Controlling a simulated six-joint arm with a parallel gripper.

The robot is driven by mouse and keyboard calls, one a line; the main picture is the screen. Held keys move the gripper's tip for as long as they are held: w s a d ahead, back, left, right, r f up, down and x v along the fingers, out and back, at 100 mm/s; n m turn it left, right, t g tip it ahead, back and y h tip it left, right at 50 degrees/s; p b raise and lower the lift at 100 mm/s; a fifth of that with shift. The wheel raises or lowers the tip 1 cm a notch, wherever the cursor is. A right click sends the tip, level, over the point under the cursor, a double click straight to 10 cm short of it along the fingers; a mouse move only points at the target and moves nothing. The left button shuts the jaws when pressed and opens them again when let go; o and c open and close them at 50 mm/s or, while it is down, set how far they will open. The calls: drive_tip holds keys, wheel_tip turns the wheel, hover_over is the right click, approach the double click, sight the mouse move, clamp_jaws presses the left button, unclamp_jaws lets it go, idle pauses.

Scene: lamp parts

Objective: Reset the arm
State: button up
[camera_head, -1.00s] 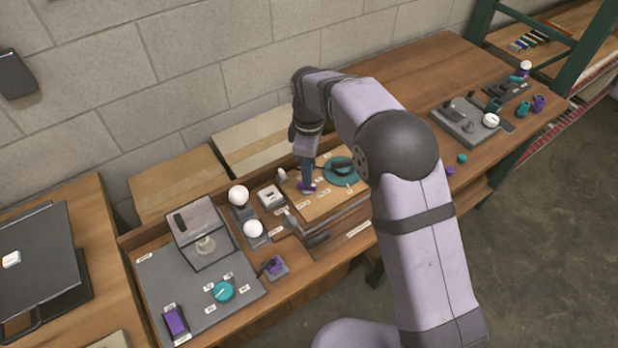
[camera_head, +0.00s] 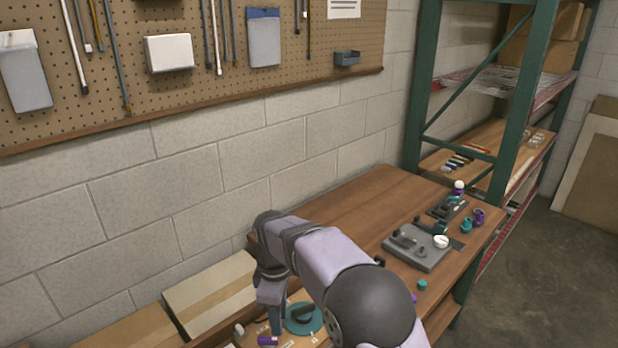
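My arm reaches over the wooden workbench (camera_head: 340,212) from the lower right of the view. My gripper (camera_head: 270,336) points down at the bottom edge, just left of a teal round base (camera_head: 306,328) with a dark part on top. Purple shows at the gripper's tip; I cannot tell whether it is part of the gripper or a held piece. The fingers are too small and cut off to tell open from shut. A small white bulb-like piece (camera_head: 239,330) stands to the left of the gripper.
A grey fixture plate (camera_head: 418,250) with a white-topped part is at the bench's right. Purple cups (camera_head: 478,217) and teal pieces stand beside it. A green-framed shelf (camera_head: 520,95) is behind right. Cardboard boxes (camera_head: 210,295) lie by the wall. The bench's back middle is clear.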

drive_tip(key=s+d+m, duration=0.4)
drive_tip(key=d+m, duration=0.1)
drive_tip(key=d, duration=0.5)
drive_tip(key=s+d+f+m, duration=0.2)
drive_tip(key=s+d+m, duration=0.9)
drive_tip(key=s, duration=0.6)
drive_tip(key=d, duration=0.2)
drive_tip(key=shift+s+d+f+m, duration=0.25)
drive_tip(key=shift+s+d+m, duration=0.05)
drive_tip(key=shift+s, duration=0.1)
